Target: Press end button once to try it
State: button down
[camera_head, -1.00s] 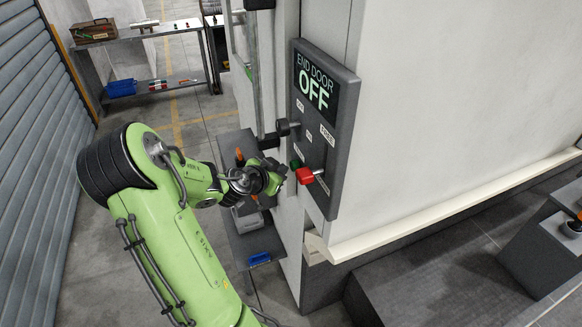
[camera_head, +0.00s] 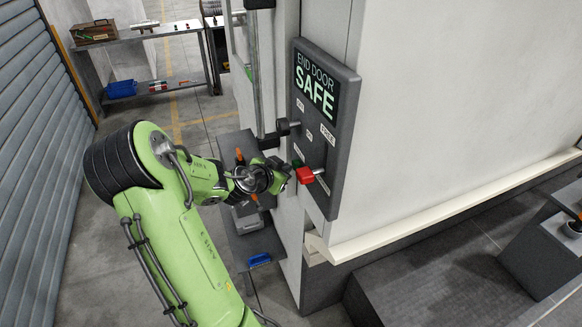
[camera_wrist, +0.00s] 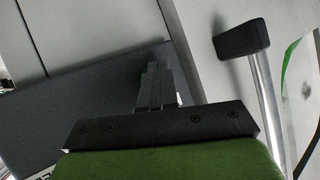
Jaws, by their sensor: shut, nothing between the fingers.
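The dark grey control panel (camera_head: 329,128) is mounted on the end of the white machine wall. Its display (camera_head: 315,88) reads "END DOOR SAFE". A green button (camera_head: 297,163) sits low on the panel, partly hidden by my gripper, with a red block-shaped control (camera_head: 306,175) just right of it. My gripper (camera_head: 286,172) is shut and empty, its tips close to the green button; I cannot tell whether they touch it. In the wrist view, the closed fingers (camera_wrist: 156,82) point at the dark panel face (camera_wrist: 95,88), with a bit of green at their tips.
A metal bar with a black end (camera_wrist: 242,38) stands right of the fingers in the wrist view. A low grey stand with a blue item (camera_head: 260,259) is below my arm. Shelves (camera_head: 150,30) stand farther back.

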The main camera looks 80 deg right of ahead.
dwell(0.4)
jog(key=shift+w+a+b, duration=0.5)
jog(key=shift+w, duration=0.25)
jog(key=shift+w, duration=0.1)
jog(key=shift+w+a+b, duration=0.25)
jog(key=shift+w+a, duration=0.15)
jog(key=shift+w, duration=0.3)
jog(key=shift+w+a+b, duration=0.25)
jog(key=shift+w+a, duration=0.2)
jog(key=shift+w, duration=0.25)
jog(key=shift+w+a+b, duration=0.25)
jog(key=shift+w+a, duration=0.15)
jog(key=shift+w, duration=0.3)
